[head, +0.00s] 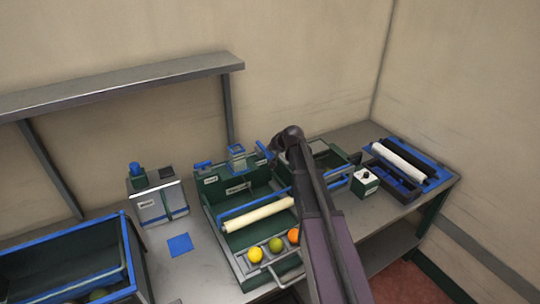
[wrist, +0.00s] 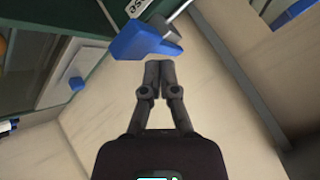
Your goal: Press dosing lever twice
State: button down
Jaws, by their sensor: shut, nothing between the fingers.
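The dosing lever shows in the wrist view as a blue angled tip (wrist: 145,41) on a thin grey rod, beside a green panel whose white label is partly cut off and ends in "ose". My gripper (wrist: 160,64) is shut and empty, its fingertips together right at the near edge of the blue tip. I cannot tell whether they touch it. In the head view a small blue piece (head: 263,150), likely this lever, stands at the back of the green sorting station (head: 237,188), left of my arm. My arm hides part of the station and the fingers there.
Yellow, green and orange fruit (head: 276,244) lie in the station's front tray. A blue-rimmed bin (head: 60,245) and a grey box (head: 157,203) stand left. A small white-topped box (head: 365,180) and a roller tray (head: 408,162) stand right. A shelf (head: 120,88) hangs on the wall.

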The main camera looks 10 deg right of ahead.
aim_at(270, 155)
jog(key=shift+f+b, duration=1.8)
dwell(2.7)
jog(key=shift+r, duration=0.2)
dwell(0.5)
jog(key=shift+r+p, duration=1.65)
jog(key=shift+p, duration=0.2)
jog(key=shift+r+p, duration=2.45)
jog(key=shift+r, duration=0.05)
